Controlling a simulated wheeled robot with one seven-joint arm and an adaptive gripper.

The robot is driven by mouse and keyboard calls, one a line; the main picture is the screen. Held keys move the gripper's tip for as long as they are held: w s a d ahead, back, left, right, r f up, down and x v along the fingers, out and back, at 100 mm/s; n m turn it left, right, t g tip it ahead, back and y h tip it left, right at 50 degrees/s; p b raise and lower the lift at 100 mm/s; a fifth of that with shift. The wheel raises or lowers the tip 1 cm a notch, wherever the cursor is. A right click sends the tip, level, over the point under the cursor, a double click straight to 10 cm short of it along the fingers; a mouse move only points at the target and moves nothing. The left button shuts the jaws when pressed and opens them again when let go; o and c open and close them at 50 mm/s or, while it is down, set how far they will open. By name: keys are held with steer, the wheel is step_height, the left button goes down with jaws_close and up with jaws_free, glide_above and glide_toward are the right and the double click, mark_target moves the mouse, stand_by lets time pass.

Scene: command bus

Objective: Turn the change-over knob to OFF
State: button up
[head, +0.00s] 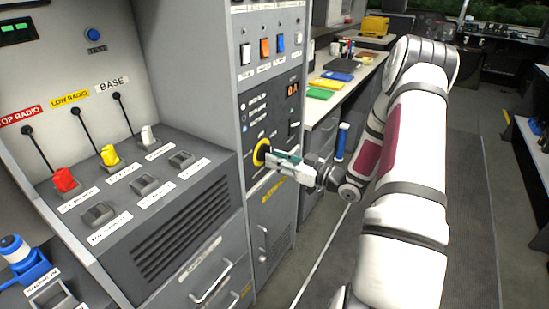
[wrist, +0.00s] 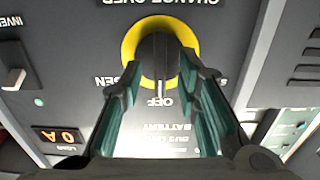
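The change-over knob (wrist: 158,62) is a dark knob with a raised grip bar inside a yellow ring, on a grey panel. The wrist view shows the panel upside down. The bar looks upright, its lower end toward the OFF label (wrist: 160,101); a GEN label lies to the left. My gripper (wrist: 158,62) has its two greenish fingers apart, one on each side of the bar, with gaps visible. I cannot tell whether the tips touch the knob's face. In the head view the yellow ring (head: 260,152) is partly hidden behind my gripper (head: 272,158).
Coloured rocker switches (head: 264,47) sit above on the same cabinet. A console with red, yellow and white plugs (head: 109,155) juts out at left. A counter (head: 322,115) with coloured folders runs behind the arm. The aisle floor (head: 470,220) at right is clear.

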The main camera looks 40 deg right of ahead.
steer(key=v, duration=1)
steer(key=shift+s, duration=0.3)
steer(key=shift+d, duration=0.1)
steer(key=w+r+g+h, duration=0.6)
steer(key=w+r+h, duration=0.2)
steer(key=s+a+r+m+g+h, duration=0.3)
steer(key=s+a+r, duration=0.3)
steer(key=r, duration=0.2)
steer(key=s+a+r+m+g+y, duration=0.1)
steer(key=s+a+g+y, duration=0.15)
steer(key=s+a, duration=1)
steer(key=s+a+r+g+y, duration=0.15)
steer(key=s+a+g, duration=0.25)
steer(key=s+a, duration=0.85)
step_height(320, 180, up, 14)
steer(key=s+d+t+p, duration=0.2)
steer(key=p, duration=1.1)
steer(key=shift+s+d+t+y, duration=0.2)
steer(key=shift+s+t+y, duration=0.15)
steer(key=shift+y, duration=0.05)
